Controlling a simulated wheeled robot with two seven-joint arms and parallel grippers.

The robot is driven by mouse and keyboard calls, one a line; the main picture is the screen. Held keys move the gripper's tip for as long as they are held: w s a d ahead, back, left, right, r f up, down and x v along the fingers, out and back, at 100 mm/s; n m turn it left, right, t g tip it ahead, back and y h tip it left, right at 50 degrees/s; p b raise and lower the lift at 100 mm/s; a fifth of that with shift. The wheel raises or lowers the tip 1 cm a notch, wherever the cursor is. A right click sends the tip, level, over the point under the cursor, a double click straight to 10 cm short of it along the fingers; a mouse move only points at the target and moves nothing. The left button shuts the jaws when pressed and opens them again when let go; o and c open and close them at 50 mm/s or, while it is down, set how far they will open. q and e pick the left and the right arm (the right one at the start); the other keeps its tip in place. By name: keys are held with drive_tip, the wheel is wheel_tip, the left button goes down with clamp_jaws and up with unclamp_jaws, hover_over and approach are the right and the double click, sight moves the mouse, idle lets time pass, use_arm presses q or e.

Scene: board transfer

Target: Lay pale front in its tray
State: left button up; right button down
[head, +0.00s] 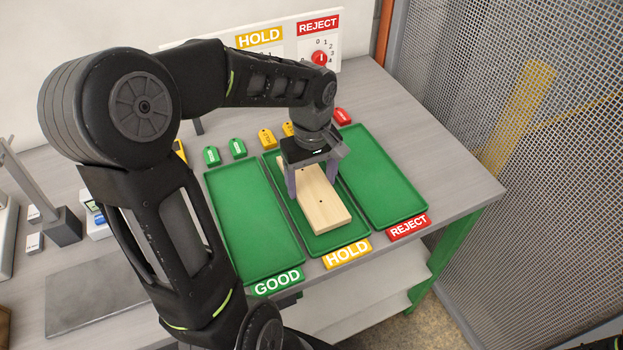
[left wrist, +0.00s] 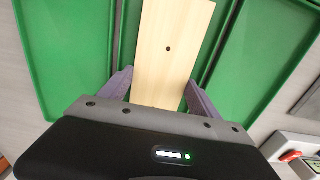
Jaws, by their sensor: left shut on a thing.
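The pale front (head: 325,210) is a light wooden board with small dark holes. It lies lengthwise over the middle green tray (head: 318,243), the one with the yellow HOLD label; I cannot tell whether it touches the tray floor. My left gripper (head: 306,188) is above the board's far half, its fingers on either side and shut on it. In the left wrist view the board (left wrist: 172,50) runs between the two purple-grey fingers (left wrist: 158,90). The gripper hides part of the board's far end.
An empty green GOOD tray (head: 250,220) is on the left and an empty REJECT tray (head: 380,185) on the right. Coloured tags (head: 238,148) stand behind the trays. A dial panel (head: 319,58) stands at the back. A mesh fence (head: 510,130) borders the right.

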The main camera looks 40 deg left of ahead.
use_arm(q)
drive_tip(key=shift+f+b, duration=0.4)
drive_tip(key=o, duration=1.7)
drive_tip(key=shift+r, duration=3.95)
